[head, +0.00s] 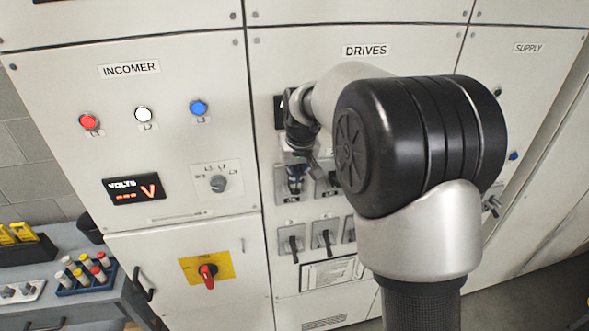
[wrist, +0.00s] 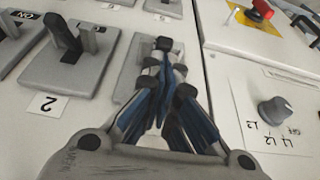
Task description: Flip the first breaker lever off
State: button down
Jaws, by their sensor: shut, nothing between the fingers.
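The first breaker's grey plate (wrist: 127,78) is at the middle of the wrist view, largely hidden behind my gripper (wrist: 165,62). My gripper is shut and empty, its blue-padded fingers pointing at this plate. A small black part (wrist: 163,44) shows just beyond the fingertips. It looks like the lever's end, but I cannot tell its position or whether the fingers touch it. In the head view my gripper (head: 295,182) is in front of the upper-left breaker of the DRIVES panel (head: 390,25).
Breaker 2 (wrist: 62,38), with a black lever, is left in the wrist view. A rotary selector knob (wrist: 277,110) and a red switch (wrist: 262,8) are to the right. More breakers (head: 291,243) sit in the row below. A cart (head: 70,305) stands at lower left.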

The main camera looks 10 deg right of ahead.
aim_at(297, 192)
jog(key=shift+s+f+b, duration=0.1)
jog(key=shift+b, duration=0.35)
jog(key=shift+f+b, duration=0.15)
jog(key=shift+b, duration=0.3)
jog(key=shift+s+t+b, duration=0.2)
jog(key=shift+t+b, duration=0.1)
jog(key=shift+s+f+t+b, duration=0.2)
jog(key=shift+t+b, duration=0.2)
jog(key=shift+b, duration=0.85)
jog(key=s+f+t+b, duration=0.1)
jog(key=b, duration=0.5)
jog(key=shift+f+t, duration=0.3)
jog(key=shift+f, duration=0.05)
jog(key=t+b, duration=0.1)
jog(key=b, duration=0.3)
jog(key=s+t+b, duration=0.1)
jog(key=b, duration=0.3)
jog(key=shift+f+t, duration=0.3)
jog(key=shift+f, duration=0.05)
jog(key=shift+r+p, duration=0.5)
jog(key=shift+r, duration=0.3)
